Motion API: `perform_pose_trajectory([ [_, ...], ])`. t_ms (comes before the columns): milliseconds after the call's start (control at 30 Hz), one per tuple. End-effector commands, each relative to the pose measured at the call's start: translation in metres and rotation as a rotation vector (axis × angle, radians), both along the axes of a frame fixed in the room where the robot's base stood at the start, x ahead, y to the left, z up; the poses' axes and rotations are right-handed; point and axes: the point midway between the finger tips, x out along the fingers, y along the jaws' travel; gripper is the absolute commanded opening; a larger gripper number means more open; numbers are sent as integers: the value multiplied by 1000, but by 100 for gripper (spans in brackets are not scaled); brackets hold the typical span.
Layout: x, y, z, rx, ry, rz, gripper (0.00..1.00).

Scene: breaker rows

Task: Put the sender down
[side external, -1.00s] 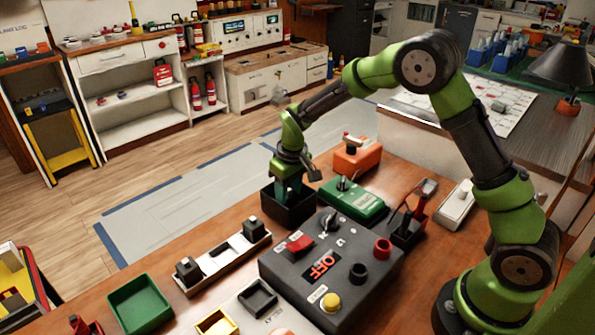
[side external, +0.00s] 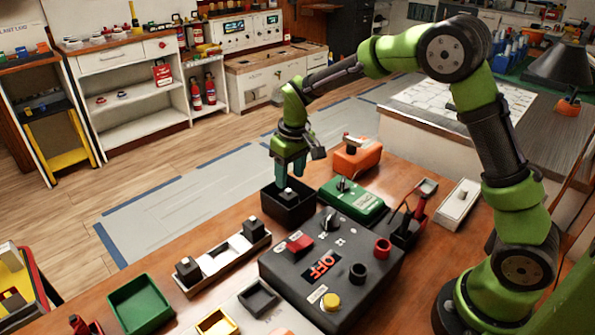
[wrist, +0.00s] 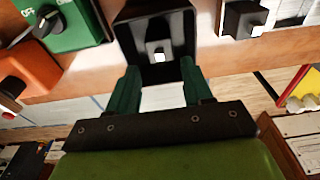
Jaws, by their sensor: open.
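A small dark block with a pale top (side external: 287,195) sits inside the open black box (side external: 294,217); it looks like the sender, but no label shows. In the wrist view the block (wrist: 158,53) is down in the box (wrist: 128,38), between and beyond my fingertips. My gripper (side external: 291,173) is above the box, pointing down, with its green fingers apart. In the wrist view my gripper (wrist: 158,72) is empty and clear of the block.
A grey control panel (side external: 300,275), a green switch box (side external: 353,202) and an orange switch box (side external: 357,160) stand nearby. A white strip (side external: 222,262) with dark blocks lies front left. A green tray (side external: 140,302) is farther left. The table edge lies just behind the black box.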

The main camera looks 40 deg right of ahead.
Motion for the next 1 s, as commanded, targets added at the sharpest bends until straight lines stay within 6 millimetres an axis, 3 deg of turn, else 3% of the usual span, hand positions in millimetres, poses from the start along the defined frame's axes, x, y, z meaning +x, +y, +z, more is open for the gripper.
perform_pose_trajectory([
  [200, -4, 0, 43, 0, -4, 1, 50],
  [433, -10, 0, 65, 5, -10, -4, 50],
  [533, -25, 0, 83, 30, -41, -29, 50],
  [667, -63, 1, 117, 86, -123, -81, 50],
  [800, -117, 4, 146, 157, -224, -151, 50],
  [1000, -189, 9, 158, 242, -361, -244, 50],
])
